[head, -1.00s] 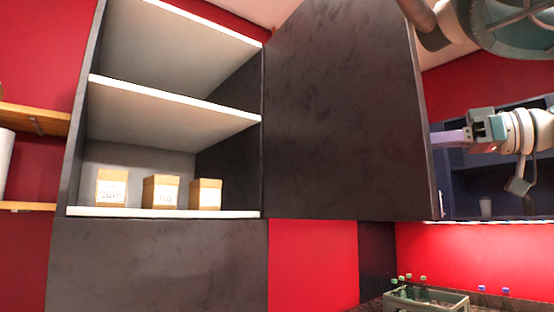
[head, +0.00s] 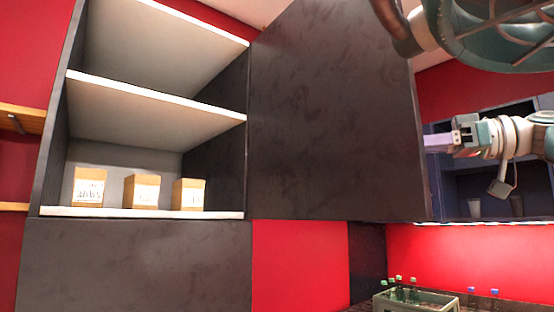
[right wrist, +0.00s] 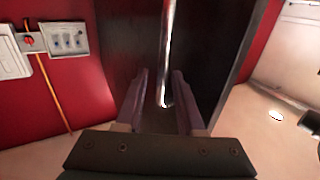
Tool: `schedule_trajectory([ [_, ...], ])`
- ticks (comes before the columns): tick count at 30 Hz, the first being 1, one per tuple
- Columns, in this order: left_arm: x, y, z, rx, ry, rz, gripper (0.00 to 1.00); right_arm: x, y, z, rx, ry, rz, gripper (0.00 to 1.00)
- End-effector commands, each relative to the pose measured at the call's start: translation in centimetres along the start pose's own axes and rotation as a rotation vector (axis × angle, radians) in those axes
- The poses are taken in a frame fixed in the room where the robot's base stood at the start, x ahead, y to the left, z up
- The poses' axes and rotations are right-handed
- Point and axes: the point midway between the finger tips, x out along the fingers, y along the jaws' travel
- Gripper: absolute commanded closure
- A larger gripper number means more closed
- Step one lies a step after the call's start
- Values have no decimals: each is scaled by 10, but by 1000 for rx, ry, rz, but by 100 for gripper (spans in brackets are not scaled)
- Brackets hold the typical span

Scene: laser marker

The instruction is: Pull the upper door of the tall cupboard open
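The tall cupboard (head: 140,255) stands at the left in the head view. Its upper door (head: 335,120) is swung wide to the right, so the upper compartment lies exposed. My right gripper (head: 432,142) is at the door's right edge, its fingertips partly hidden behind it. In the right wrist view, the two purple fingers of my right gripper (right wrist: 161,75) are apart, one on each side of the silver bar handle (right wrist: 166,60). Gaps show between the handle and both fingers. My left gripper is not in view.
Several small boxes (head: 141,191) stand on the lowest white shelf (head: 225,215). A crate of bottles (head: 435,298) is on the counter at lower right. Blue wall cabinets (head: 470,185) are behind my right arm. Red wall shows below the door.

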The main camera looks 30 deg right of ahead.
Motion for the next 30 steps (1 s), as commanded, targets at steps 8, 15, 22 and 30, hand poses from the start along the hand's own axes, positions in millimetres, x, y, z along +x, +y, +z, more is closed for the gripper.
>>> schedule_trajectory([
  [8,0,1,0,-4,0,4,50,-1,0,-1,-2,3,0,55],
  [15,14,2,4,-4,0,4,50,-29,0,1,-4,6,4,55],
  [22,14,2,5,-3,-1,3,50,-77,0,-3,0,6,3,55],
  [30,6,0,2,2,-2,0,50,-99,0,-2,-1,2,0,55],
])
